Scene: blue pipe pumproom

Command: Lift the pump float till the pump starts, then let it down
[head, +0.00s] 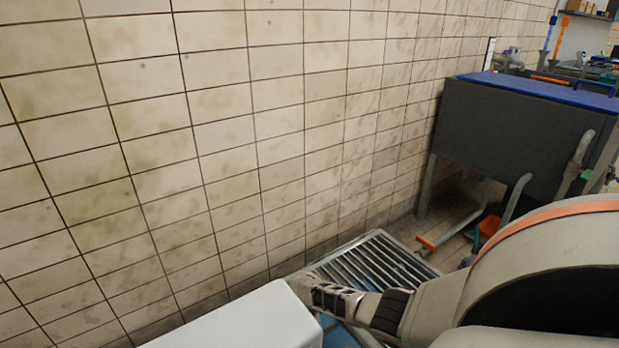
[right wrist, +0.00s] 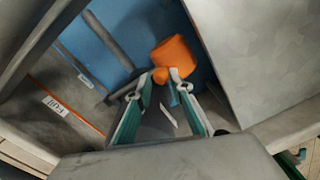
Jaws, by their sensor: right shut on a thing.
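The pump float (right wrist: 175,55) is an orange cylinder with a small orange knob at its near end, in the right wrist view. It is in front of a blue surface between grey walls. My right gripper (right wrist: 158,82) has its two green-lined fingers around the knob end and is shut on it, with the float's body just beyond the fingertips. A dark rod lies behind the left finger. In the head view the float and right gripper cannot be made out. My left gripper is in neither view. The pump itself cannot be identified.
Grey walls enclose the float closely; one carries an orange line and a white label (right wrist: 55,105). In the head view a metal floor grate (head: 375,262) lies by the tiled wall (head: 230,130). A dark grey tank (head: 505,125) with a blue top stands at right.

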